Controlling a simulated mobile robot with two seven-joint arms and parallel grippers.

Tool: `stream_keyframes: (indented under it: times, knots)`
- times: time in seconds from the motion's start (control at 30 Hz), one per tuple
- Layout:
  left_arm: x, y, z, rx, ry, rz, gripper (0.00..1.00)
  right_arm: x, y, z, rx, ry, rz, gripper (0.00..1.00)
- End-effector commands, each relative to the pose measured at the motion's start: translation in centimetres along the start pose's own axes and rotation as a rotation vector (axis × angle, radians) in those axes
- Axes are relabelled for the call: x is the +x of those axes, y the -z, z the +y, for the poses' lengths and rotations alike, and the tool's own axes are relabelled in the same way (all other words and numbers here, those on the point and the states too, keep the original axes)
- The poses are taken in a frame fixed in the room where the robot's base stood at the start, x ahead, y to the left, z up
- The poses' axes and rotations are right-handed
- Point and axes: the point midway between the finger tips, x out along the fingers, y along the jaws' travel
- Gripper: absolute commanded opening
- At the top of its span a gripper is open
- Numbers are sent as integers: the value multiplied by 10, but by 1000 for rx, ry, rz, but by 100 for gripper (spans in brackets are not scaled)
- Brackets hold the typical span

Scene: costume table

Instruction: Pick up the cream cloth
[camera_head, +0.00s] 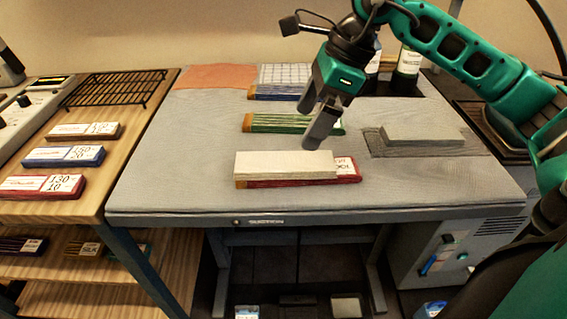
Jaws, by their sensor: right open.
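The cream cloth (284,163) is a flat folded rectangle near the front middle of the grey table (160,180). It lies on top of a red-edged flat bundle (347,170) with a white label, which sticks out on the right and along the front. My right gripper (315,122) comes in from the upper right, pointing down. It is open and empty, with its fingertips just behind and above the cloth's right part. No contact with the cloth can be seen. My left gripper is not in view.
A green bundle (270,123) and a blue bundle under a checked cloth (285,75) lie behind. A grey-green block (422,135) sits on a dark mat at right. Bottles (408,64) stand at the back. A wooden shelf (125,140) with a black rack is at left.

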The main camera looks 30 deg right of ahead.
Motion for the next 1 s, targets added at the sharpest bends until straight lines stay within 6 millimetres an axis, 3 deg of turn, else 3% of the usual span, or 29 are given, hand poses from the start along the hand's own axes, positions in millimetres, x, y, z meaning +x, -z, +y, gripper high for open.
stream_keyframes:
  times: [0.1, 0.37, 0.63, 1.0]
  knots:
    - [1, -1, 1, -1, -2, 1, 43, 23, 0, 1, 0, -4, -1, 96]
    - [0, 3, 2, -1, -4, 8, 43, 45, 0, 0, 1, -2, -3, 96]
    - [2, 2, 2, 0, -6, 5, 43, 84, 3, -3, 2, -5, -4, 96]
    - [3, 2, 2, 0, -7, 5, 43, 92, 3, -3, 1, -2, -5, 94]
